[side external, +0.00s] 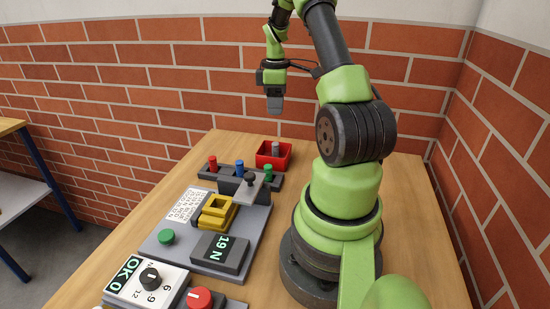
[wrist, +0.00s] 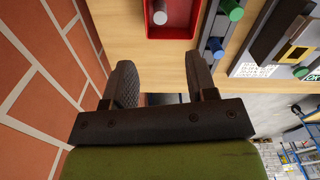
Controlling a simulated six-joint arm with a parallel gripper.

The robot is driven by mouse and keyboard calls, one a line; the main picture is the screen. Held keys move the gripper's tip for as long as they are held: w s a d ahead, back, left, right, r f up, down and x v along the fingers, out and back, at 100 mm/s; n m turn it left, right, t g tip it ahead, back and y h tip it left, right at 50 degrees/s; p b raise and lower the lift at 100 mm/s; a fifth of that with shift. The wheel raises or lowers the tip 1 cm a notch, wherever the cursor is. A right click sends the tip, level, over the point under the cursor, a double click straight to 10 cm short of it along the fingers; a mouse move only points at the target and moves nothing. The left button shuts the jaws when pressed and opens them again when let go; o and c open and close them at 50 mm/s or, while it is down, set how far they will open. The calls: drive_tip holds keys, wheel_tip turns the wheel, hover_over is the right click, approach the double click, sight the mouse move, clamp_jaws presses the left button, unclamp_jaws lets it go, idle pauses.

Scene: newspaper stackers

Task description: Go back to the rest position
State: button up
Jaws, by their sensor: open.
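My gripper (side external: 274,103) hangs above the far part of the table in the side view, pointing down, with nothing between its fingers. In the wrist view the two fingers of my gripper (wrist: 160,88) are spread apart and empty. Below it the wooden table (wrist: 122,38) and the red tray (wrist: 151,31) show. The tray also shows in the side view (side external: 262,158), with a grey cylinder (side external: 275,149) standing in it. The gripper is well above the table and touches nothing.
A dark rack (side external: 224,178) holds red, blue and green pegs. Near it is a grey board (side external: 155,245) with a yellow fixture (side external: 218,211), a green button (side external: 166,237) and a "19 N" display (side external: 219,252). A dial panel (side external: 148,281) stands in front. A brick wall (side external: 160,90) closes off the back.

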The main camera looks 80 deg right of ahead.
drive_tip(key=shift+r, duration=0.2)
drive_tip(key=w+a+r+m+t+h, duration=0.1)
drive_tip(key=w+a+r+t, duration=0.15)
drive_tip(key=a+r, duration=0.6)
drive_tip(key=w+a+r+m+t, duration=0.15)
drive_tip(key=w+a+r, duration=0.3)
drive_tip(key=a, duration=0.65)
drive_tip(key=s+a+r+m+t+y, duration=0.1)
drive_tip(key=s+a+m, duration=0.1)
drive_tip(key=s+a, duration=0.3)
drive_tip(key=s+a+r+m+t+y, duration=0.1)
drive_tip(key=s+a, duration=0.4)
drive_tip(key=a, duration=0.5)
drive_tip(key=shift+s+r+m+t+y, duration=0.35)
drive_tip(key=shift+t+y, duration=0.15)
drive_tip(key=shift+t, duration=0.1)
